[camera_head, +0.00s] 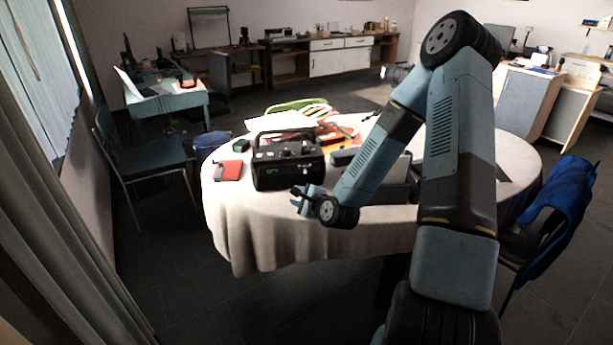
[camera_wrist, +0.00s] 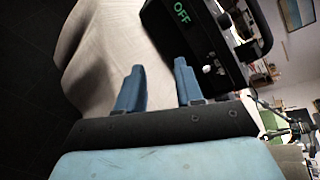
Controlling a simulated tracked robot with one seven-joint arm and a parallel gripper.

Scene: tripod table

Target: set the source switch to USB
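A black radio-like box (camera_head: 287,172) with a carrying handle and knobs on top stands near the left front of the round table. Its front also shows in the wrist view (camera_wrist: 180,42), with green "OFF" lettering on it. The source switch cannot be made out for certain in either view. My gripper (camera_head: 299,198) is just in front of the box's lower right, near the table's front edge. In the wrist view my gripper's two blue fingers (camera_wrist: 158,88) are apart with nothing between them, and the box lies beyond them to the upper right.
The round table (camera_head: 240,215) has a pale cloth. A red notebook (camera_head: 229,170) lies left of the box. Papers (camera_head: 283,121) and a green item (camera_head: 300,106) lie behind it. Dark boxes (camera_head: 345,157) stand to its right. A chair with a blue jacket (camera_head: 563,205) is at the right.

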